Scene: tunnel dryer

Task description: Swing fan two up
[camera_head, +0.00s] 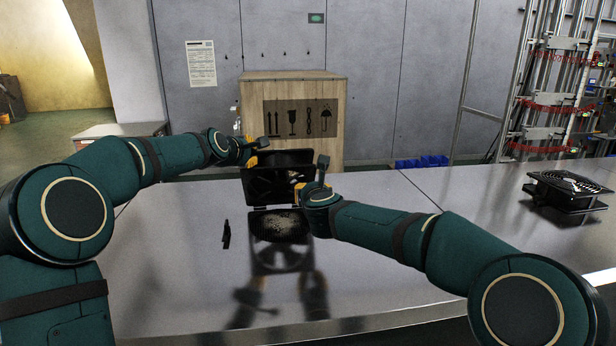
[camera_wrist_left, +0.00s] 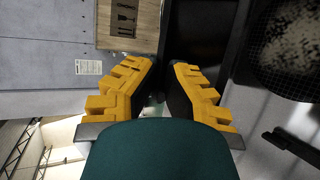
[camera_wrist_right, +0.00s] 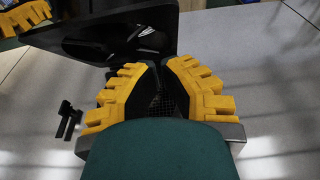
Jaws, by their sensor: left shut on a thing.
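A black square fan unit (camera_head: 262,187) stands tilted up near the middle of the steel bench. Below it is a dark round mesh opening (camera_head: 279,226) with pale speckles, which also shows in the left wrist view (camera_wrist_left: 292,50). My left gripper (camera_head: 252,158) is at the unit's upper left edge, shut on its dark rim; in the left wrist view its fingers (camera_wrist_left: 162,80) close around that edge. My right gripper (camera_head: 303,190) is at the unit's lower right. In the right wrist view its fingertips (camera_wrist_right: 158,66) are close together over dark mesh; whether they hold anything is unclear.
A second black fan (camera_head: 570,190) sits on the bench at the right. A small black piece (camera_head: 226,234) lies on the bench left of the mesh. A wooden crate (camera_head: 300,88) stands behind the bench. The steel bench top (camera_head: 400,290) in front is clear.

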